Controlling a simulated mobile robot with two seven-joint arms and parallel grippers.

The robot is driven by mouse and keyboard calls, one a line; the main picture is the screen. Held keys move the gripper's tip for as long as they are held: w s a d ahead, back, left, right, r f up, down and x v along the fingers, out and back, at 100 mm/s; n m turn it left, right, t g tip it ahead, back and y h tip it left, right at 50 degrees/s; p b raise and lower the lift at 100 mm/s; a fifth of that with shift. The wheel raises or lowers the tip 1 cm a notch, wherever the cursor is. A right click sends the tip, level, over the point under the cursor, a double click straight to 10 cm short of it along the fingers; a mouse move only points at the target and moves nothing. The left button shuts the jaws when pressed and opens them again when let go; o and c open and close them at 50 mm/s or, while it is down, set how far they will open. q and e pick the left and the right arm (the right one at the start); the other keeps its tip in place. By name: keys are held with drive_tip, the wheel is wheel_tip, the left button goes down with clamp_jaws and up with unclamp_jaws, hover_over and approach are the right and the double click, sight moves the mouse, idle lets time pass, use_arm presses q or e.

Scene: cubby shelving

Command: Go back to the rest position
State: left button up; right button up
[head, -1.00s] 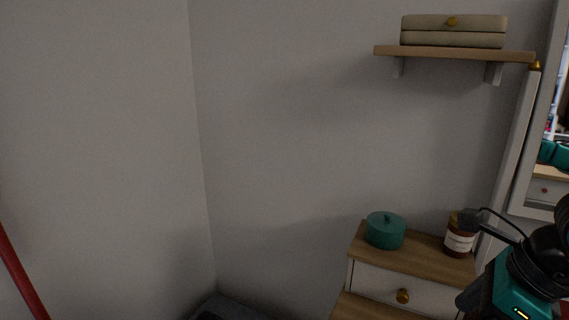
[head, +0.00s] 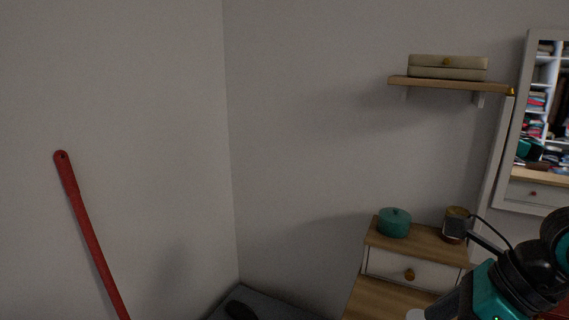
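My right arm comes in from the lower right, black and teal. Its gripper (head: 455,228) is at the brown jar (head: 459,211) on the small wooden dresser (head: 415,247). The dark gripper part overlaps the jar's front and hides its label. I cannot tell whether the fingers touch the jar or are open or shut. My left gripper is not in view.
A teal lidded pot (head: 394,224) stands left of the jar, above a white drawer with a brass knob (head: 409,275). A wall shelf (head: 440,84) holds a beige box (head: 447,68). A mirror (head: 541,140) is at right. A red pole (head: 88,232) leans at left.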

drive_tip(key=a+r+m+y, duration=0.1)
drive_tip(key=a+r+y, duration=0.1)
drive_tip(key=a+y, duration=0.5)
drive_tip(key=w+a+r+m+t+y, duration=0.3)
drive_tip(key=w+r+m+t+y, duration=0.15)
drive_tip(key=r+m+t, duration=0.65)
drive_tip(key=w+d+f+m+t+h, duration=0.25)
drive_tip(key=d+f+m+h, duration=0.25)
drive_tip(key=m+h, duration=0.45)
drive_tip(key=w+d+f+m+t+h, duration=0.2)
drive_tip(key=d+f+m+t+h, duration=0.25)
drive_tip(key=m, duration=0.75)
drive_tip(key=s+d+f+m+g+h, duration=0.3)
drive_tip(key=f+m+g+h, duration=0.3)
drive_tip(key=f, duration=0.4)
drive_tip(key=s+a+f+m+g+y, duration=0.35)
drive_tip(key=s+f+g, duration=0.75)
drive_tip(key=s+f, duration=0.4)
drive_tip(key=w+a+f+t+y+b, duration=0.1)
drive_tip(key=w+a+f+t, duration=0.2)
drive_tip(key=w+f+t, duration=0.3)
wheel_tip(320, 180, down, 3)
drive_tip(key=shift+w+a+r+t, duration=0.1)
drive_tip(key=shift+w+a+t, duration=0.05)
drive_tip(key=shift+w+t, duration=0.2)
